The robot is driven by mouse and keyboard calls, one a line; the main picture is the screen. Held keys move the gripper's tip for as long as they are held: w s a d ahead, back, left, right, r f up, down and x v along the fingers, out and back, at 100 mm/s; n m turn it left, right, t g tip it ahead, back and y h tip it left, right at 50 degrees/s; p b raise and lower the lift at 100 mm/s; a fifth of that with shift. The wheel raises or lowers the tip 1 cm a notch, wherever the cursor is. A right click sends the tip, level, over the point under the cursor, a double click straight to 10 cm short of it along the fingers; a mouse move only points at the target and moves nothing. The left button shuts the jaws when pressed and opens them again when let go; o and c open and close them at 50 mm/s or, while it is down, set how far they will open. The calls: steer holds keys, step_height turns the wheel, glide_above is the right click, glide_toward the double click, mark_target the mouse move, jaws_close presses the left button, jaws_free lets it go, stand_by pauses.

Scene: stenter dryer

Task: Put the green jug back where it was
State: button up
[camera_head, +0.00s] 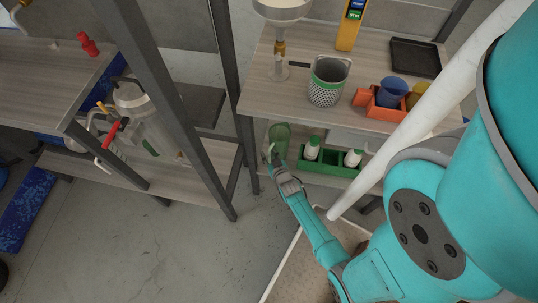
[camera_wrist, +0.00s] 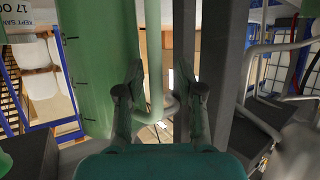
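The green jug (camera_head: 281,133) is upright at the left end of the lower shelf, under the worktop, in the head view. My gripper (camera_head: 271,156) is at its near left side and covers part of it. In the wrist view the jug's green body (camera_wrist: 92,65) fills the left, with its pale green handle (camera_wrist: 155,55) upright to its right. My gripper (camera_wrist: 161,80) has its fingers spread, with the handle in line between them and gaps at both sides. I cannot tell whether the fingertips reach past the handle.
A green tray (camera_head: 327,168) with two white bottles stands right of the jug on the shelf. The worktop above (camera_head: 290,103) holds a perforated cup (camera_head: 325,88) and an orange bin (camera_head: 386,112). Dark frame posts (camera_head: 228,70) stand at the left. A white pipe (camera_head: 420,115) crosses at right.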

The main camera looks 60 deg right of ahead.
steer(key=s+a+r+n+t+y, duration=0.1)
steer(key=s+a+r+n+y, duration=0.1)
steer(key=s+a+r, duration=0.8)
steer(key=s+a+r+n+t+y, duration=0.2)
steer(key=s+a+r, duration=0.55)
steer(key=a, duration=0.35)
steer(key=s+a+r+n+y, duration=0.1)
steer(key=s+a+r+y, duration=0.1)
steer(key=r, duration=0.8)
steer(key=s+a+r+n+t+y, duration=0.1)
steer(key=s+a+r, duration=0.3)
steer(key=r, duration=0.6)
steer(key=shift+s+a+r+n+y, duration=0.15)
steer(key=shift+a+r+n+y, duration=0.15)
steer(key=shift+a+n+y, duration=0.25)
steer(key=shift+d, duration=0.1)
